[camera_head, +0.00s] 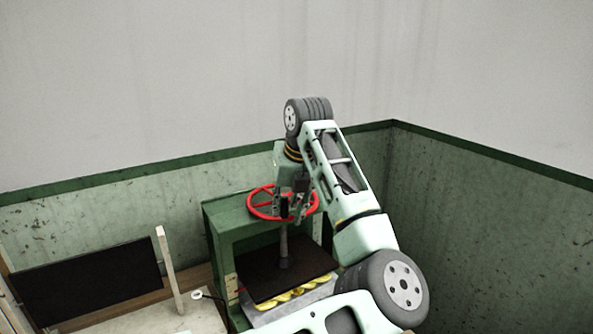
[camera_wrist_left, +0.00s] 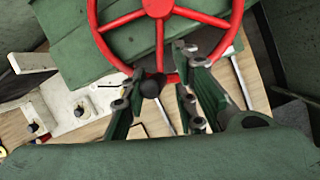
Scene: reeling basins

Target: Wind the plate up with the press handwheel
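The red press handwheel (camera_head: 262,212) lies flat on top of the green press frame (camera_head: 225,222); it also fills the top of the left wrist view (camera_wrist_left: 122,21). A dark knob (camera_wrist_left: 152,88) sits at its rim. My left gripper (camera_head: 292,206) is at the near rim of the wheel. In the left wrist view its fingers (camera_wrist_left: 160,92) stand apart, one on each side of the knob, with a gap on the right side. The dark plate (camera_head: 290,273) is below the wheel on a vertical screw (camera_head: 283,245). My right gripper is not in view.
Yellow rolls (camera_head: 293,298) lie under the plate's front edge. A black panel (camera_head: 85,285) and a pale upright post (camera_head: 167,262) stand to the left. Green-and-grey walls close in behind and to the right of the press.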

